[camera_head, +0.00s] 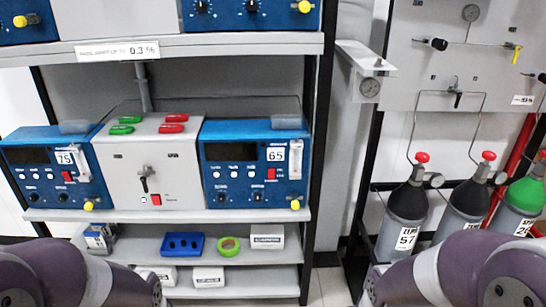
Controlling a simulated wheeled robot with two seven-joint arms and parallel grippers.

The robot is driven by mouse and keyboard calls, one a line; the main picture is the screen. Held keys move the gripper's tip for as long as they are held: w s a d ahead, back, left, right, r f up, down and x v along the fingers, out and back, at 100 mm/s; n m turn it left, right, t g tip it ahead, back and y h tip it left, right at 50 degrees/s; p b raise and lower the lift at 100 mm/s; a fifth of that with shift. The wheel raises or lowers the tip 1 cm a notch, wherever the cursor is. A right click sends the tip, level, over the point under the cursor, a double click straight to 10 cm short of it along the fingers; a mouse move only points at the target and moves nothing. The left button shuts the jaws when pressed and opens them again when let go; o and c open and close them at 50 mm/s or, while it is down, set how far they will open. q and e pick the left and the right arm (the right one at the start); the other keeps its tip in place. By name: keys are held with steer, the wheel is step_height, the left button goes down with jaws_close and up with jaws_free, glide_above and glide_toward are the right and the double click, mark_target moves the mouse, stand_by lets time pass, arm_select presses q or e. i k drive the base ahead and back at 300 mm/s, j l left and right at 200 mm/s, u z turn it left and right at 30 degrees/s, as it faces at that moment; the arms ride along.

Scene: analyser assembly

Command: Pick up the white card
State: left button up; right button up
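A white card-like label (117,50) with printed text ending in "0.3 %" sits at the front edge of the upper shelf, left of centre. I cannot tell whether it is loose or fixed. Smaller white number tags show 75 (65,158) and 65 (276,154) on the fronts of the two blue analysers. Parts of my two arms show at the lower left and lower right corners. Neither gripper is in view, so I cannot see what they hold.
A grey unit (150,165) stands between the blue analysers. Gas cylinders (404,215) stand at the right beside a dark frame post.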

mark_target(104, 229)
steer(key=k+j+u, duration=0.15)
steer(key=j, duration=0.65)
steer(key=k+j+u, duration=0.2)
steer(key=j, duration=0.65)
steer(key=j+u, duration=0.15)
steer(key=j, duration=0.7)
